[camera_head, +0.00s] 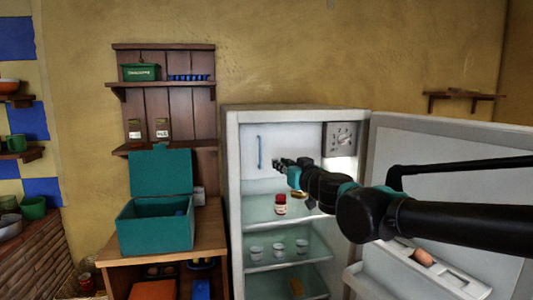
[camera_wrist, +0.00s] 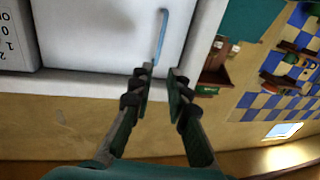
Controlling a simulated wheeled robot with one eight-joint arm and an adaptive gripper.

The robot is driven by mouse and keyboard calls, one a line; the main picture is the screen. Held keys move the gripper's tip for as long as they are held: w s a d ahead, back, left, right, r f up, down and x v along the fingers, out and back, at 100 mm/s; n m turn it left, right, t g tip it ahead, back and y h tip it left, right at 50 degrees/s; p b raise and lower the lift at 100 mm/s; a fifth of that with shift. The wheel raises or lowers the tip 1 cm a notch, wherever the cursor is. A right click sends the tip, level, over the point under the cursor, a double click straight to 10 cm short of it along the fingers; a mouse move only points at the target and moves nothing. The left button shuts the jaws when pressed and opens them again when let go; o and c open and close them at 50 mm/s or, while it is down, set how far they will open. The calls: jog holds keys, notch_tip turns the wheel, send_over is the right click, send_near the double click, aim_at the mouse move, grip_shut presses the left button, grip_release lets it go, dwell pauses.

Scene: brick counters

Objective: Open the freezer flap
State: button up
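The freezer flap (camera_head: 288,138) is a white panel at the top inside the open fridge, and it looks shut. Its thin blue upright handle (camera_head: 260,152) is near its left edge. In the wrist view the flap (camera_wrist: 100,35) fills the upper left, with the blue handle (camera_wrist: 161,35) close to its edge. My gripper (camera_head: 278,162) is in front of the flap, to the right of the handle in the head view. In the wrist view my gripper (camera_wrist: 161,74) has its fingers apart, with nothing between them; the handle appears just beyond the fingertips.
The fridge door (camera_head: 440,180) stands open to the right, behind my arm. A dial box (camera_head: 342,139) is right of the flap. A red-labelled jar (camera_head: 280,205) and several small cups stand on shelves below. A teal box (camera_head: 155,225) is on the cabinet to the left.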

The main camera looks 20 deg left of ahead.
aim_at(260, 152)
jog(key=x, duration=1.7)
jog(key=shift+a, duration=0.1)
grip_shut()
